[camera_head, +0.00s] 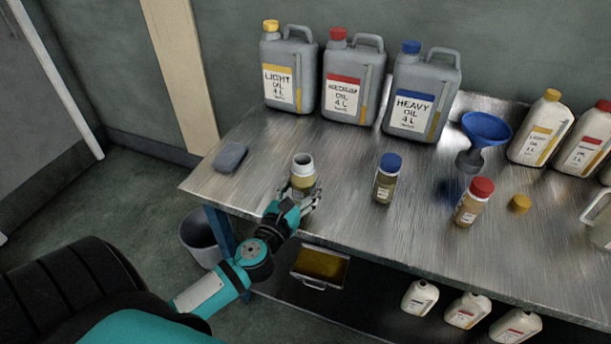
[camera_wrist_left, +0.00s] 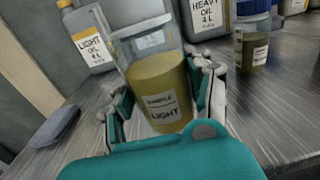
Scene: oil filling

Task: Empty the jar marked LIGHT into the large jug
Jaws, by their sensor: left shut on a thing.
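The jar marked LIGHT (camera_head: 303,172) is uncapped, with yellow oil in its lower part, near the table's front edge. The left wrist view shows its LIGHT label (camera_wrist_left: 163,108) and clear upper part. My left gripper (camera_head: 299,193) is shut around its body; the fingers show on both sides of it (camera_wrist_left: 162,98). The jar looks roughly upright; I cannot tell whether it touches the table. The large jug marked LIGHT OIL 4 L (camera_head: 288,72) stands behind it with a yellow cap on; it also shows in the left wrist view (camera_wrist_left: 92,38). My right gripper is not in view.
Large MEDIUM (camera_head: 345,80) and HEAVY (camera_head: 420,92) jugs stand beside the LIGHT jug. A blue funnel (camera_head: 487,128), a blue-capped jar (camera_head: 387,178), a red-capped jar (camera_head: 473,202) and a loose yellow cap (camera_head: 519,203) are to the right. A grey cloth-like block (camera_head: 230,157) lies left.

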